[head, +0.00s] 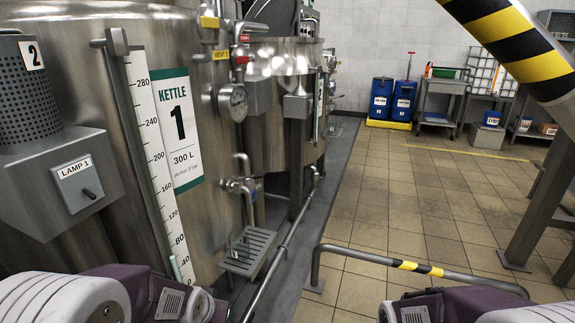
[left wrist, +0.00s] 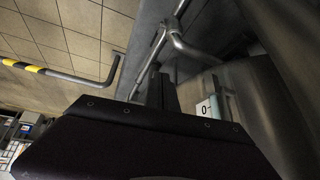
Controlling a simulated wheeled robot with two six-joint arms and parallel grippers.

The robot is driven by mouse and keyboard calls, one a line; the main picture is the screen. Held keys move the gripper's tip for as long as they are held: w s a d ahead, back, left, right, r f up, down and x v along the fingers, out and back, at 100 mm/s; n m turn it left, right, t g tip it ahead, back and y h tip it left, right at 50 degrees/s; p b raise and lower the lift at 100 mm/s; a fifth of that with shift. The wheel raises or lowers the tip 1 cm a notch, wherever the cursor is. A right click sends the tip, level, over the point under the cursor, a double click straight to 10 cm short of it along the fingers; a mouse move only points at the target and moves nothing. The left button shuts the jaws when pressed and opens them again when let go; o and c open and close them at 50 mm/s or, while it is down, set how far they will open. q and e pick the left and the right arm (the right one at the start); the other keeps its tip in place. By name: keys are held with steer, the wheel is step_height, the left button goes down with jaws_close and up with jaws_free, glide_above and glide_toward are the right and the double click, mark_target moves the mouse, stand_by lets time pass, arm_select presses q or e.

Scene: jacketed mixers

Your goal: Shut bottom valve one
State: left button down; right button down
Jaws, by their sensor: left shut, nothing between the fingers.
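Kettle 1 (head: 205,110) is a large steel vessel on the left of the head view, with a green-and-white plate reading "KETTLE 1, 300 L". I cannot make out a valve marked bottom valve one in either view. Kettle 1's underside is outside the head view. Small pipe fittings (head: 240,186) stick out from its right side above a slatted step (head: 248,250). My left gripper (left wrist: 162,92) shows in the left wrist view as a dark body with its fingers together and empty, near the gauge's "0" mark (left wrist: 205,107). My right gripper is not in view.
A lamp box (head: 76,184) and level scale (head: 155,165) are on the kettle's front. A low striped rail (head: 420,267) stands on the tiled floor, right of a pipe (head: 280,250). Blue drums (head: 381,98) and a cart (head: 441,102) stand far back. The middle floor is clear.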

arm_select(q)
steer(key=s+f+n+g, duration=0.25)
steer(key=s+g, duration=0.25)
steer(key=s, duration=0.8)
step_height(320, 180, up, 34)
steer(key=p, duration=3.4)
steer(key=shift+s+m, duration=0.2)
steer(key=shift+m, duration=0.15)
